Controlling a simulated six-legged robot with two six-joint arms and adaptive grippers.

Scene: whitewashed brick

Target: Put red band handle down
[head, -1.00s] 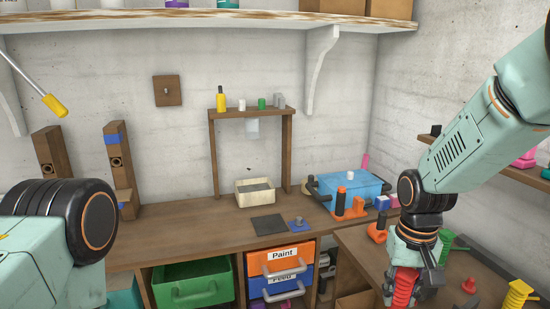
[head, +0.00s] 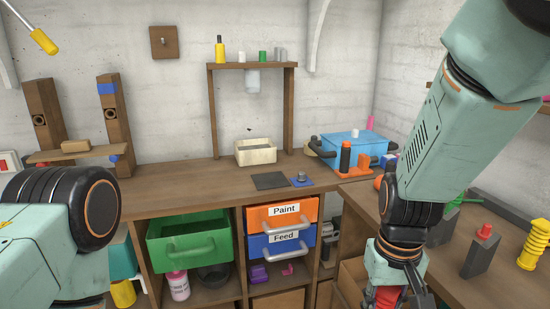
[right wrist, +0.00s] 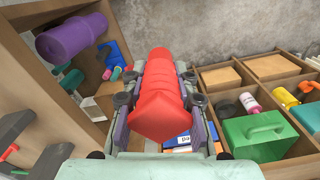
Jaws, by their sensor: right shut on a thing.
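A red handle is held in my right gripper (head: 395,285). In the head view only a small part of the red handle (head: 381,298) shows, at the bottom edge beside the workbench. In the right wrist view the red handle (right wrist: 160,95) sits between the two fingers (right wrist: 162,80), which are shut on it from both sides. It appears held in the air, with shelf compartments behind and below. I cannot see a separate band on it. My left arm shows at the left, but its gripper is out of view.
A wooden bench (head: 185,192) carries a cream tray (head: 256,152) and a blue box (head: 352,147). A green drawer (head: 188,240) and orange drawer (head: 283,212) are below. The right-hand table (head: 455,232) holds a yellow spring-like handle (head: 534,245) and a dark block (head: 481,257).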

